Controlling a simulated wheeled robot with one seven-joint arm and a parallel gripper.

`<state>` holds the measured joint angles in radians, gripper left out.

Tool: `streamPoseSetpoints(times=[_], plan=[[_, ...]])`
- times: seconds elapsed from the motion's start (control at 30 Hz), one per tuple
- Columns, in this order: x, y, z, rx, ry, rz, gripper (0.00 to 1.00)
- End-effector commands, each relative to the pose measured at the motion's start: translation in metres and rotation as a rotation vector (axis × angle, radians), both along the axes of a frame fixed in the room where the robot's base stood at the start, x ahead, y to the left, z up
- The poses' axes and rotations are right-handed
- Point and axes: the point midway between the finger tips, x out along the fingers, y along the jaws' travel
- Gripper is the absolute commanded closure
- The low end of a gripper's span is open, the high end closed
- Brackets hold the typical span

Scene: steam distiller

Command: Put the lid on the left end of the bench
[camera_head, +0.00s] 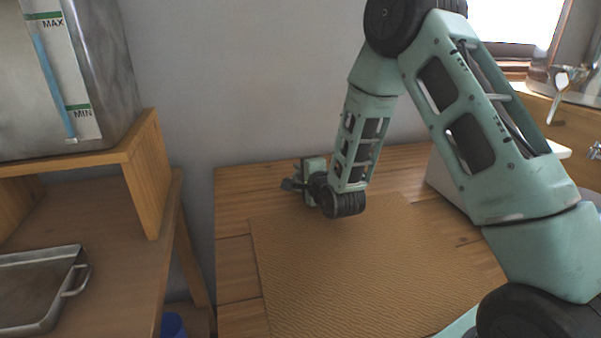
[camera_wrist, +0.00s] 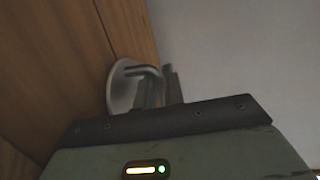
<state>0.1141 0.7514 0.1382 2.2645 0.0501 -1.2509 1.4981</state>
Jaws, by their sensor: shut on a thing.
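The lid (camera_wrist: 121,88) is a round grey metal disc with a bent bar handle, seen in the wrist view. My gripper (camera_wrist: 160,88) is shut on its handle, and the fingers partly cover it. In the head view my gripper (camera_head: 290,185) is low over the back left part of the wooden bench (camera_head: 232,250), near the wall. I cannot make out the lid in that view. Whether the lid touches the bench top is not clear.
A tan ribbed mat (camera_head: 350,270) covers much of the bench and is bare. A wooden stand on the left holds a steel tank (camera_head: 100,60) with a level gauge, above a metal tray (camera_head: 40,285). A gap separates stand and bench.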

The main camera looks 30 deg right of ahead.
Motion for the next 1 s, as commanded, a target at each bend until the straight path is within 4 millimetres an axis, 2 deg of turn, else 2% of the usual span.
streamPoseSetpoints(times=[0.1, 0.13, 0.2, 0.57, 0.77, 1.0], plan=[[0.000, 0.000, -0.005, 0.000, 0.000, 0.000, 1.00], [0.000, 0.000, -0.003, 0.000, 0.000, 0.000, 0.82], [0.000, 0.000, -0.003, 0.000, 0.000, 0.000, 0.68], [0.000, 0.000, 0.002, 0.000, 0.000, 0.000, 0.68], [-0.032, 0.001, 0.006, 0.001, 0.003, 0.000, 0.68], [-0.088, 0.004, 0.017, 0.000, 0.003, 0.001, 0.68]])
